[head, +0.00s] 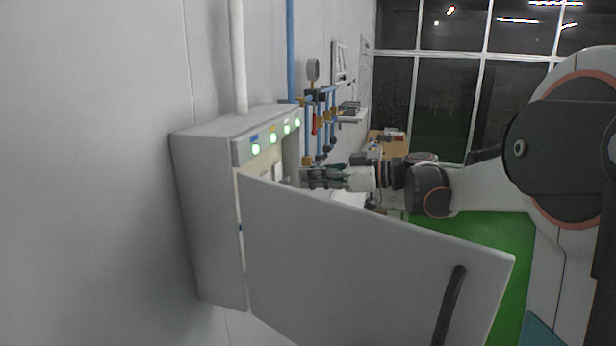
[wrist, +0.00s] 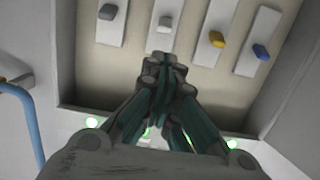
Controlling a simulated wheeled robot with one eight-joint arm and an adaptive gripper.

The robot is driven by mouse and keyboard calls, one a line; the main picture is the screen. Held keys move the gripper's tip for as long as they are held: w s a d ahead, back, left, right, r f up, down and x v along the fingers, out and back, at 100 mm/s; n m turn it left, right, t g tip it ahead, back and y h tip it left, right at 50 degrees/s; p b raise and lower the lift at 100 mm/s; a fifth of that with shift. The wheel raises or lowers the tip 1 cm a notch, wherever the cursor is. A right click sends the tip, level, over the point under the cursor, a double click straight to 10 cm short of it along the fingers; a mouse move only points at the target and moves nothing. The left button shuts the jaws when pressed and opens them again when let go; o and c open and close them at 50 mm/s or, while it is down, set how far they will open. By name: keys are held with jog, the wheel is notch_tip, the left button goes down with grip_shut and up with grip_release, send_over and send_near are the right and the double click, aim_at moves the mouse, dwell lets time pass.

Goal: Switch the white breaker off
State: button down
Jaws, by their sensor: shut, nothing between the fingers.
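The white breaker (wrist: 165,22) is a small pale switch on a light plate in the wrist view, straight ahead of the fingertips. My gripper (wrist: 161,62) is shut and empty, its fingertips pointing at the lower part of that plate. I cannot tell whether the fingertips touch it. In the head view my gripper (head: 306,178) reaches into the open electrical cabinet (head: 205,210) from the right. The breakers are hidden there behind the door and the cabinet's side.
The open cabinet door (head: 360,265) stands in front of my gripper. Green lamps (head: 273,138) glow on the cabinet. Blue pipes (head: 308,130) run behind it.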

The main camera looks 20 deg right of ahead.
jog(key=p+x, duration=0.1)
jog(key=x, duration=0.6)
jog(key=shift+w+a, duration=0.15)
jog(key=shift+a, duration=0.05)
jog(key=shift+f, duration=0.1)
